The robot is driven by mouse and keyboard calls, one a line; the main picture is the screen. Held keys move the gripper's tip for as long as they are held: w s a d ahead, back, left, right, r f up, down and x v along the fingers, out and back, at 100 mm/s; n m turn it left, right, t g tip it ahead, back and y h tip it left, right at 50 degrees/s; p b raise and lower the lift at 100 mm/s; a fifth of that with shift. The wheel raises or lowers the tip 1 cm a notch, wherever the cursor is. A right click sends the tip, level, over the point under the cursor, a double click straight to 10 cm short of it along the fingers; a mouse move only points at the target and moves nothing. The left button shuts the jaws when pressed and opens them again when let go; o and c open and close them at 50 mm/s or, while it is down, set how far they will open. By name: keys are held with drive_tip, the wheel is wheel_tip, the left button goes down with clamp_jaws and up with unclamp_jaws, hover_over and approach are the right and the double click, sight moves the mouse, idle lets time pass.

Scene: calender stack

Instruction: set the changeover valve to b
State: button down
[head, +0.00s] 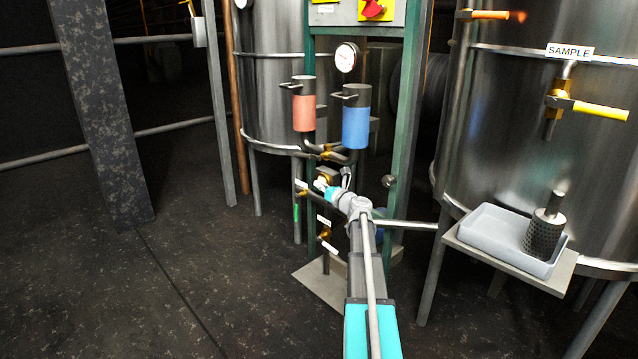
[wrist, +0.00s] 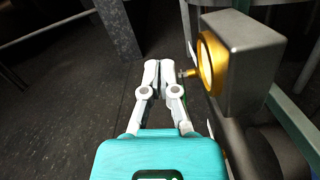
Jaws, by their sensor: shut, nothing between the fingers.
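A grey box-shaped body (wrist: 243,62) with a yellow ring (wrist: 210,62) on its face is at the upper right of the wrist view. In the head view my gripper (head: 321,185) is at the pipework below the pink canister (head: 304,110) and blue canister (head: 356,126), partly hiding the fittings.
A green frame (head: 402,120) stands around the pipework, with a pressure gauge (head: 346,57) and a red knob (head: 373,9) above. Steel tanks (head: 272,80) stand on both sides. A grey tray (head: 497,238) is at the right. The floor at left is clear.

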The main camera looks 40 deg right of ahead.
sight(306, 156)
drive_tip(key=w+r+p, duration=0.4)
drive_tip(key=w, duration=0.5)
drive_tip(key=shift+d+r+p, duration=0.2)
drive_tip(key=shift+r+p, duration=0.1)
drive_tip(key=shift+r, duration=0.05)
idle(0.4)
drive_tip(key=shift+w+d+r+p, duration=0.1)
drive_tip(key=shift+w+r+p, duration=0.15)
drive_tip(key=shift+r+p, duration=0.45)
drive_tip(key=shift+w+r, duration=0.1)
drive_tip(key=shift+w, duration=0.15)
drive_tip(key=shift+w+d, duration=0.1)
drive_tip(key=shift+f, duration=0.2)
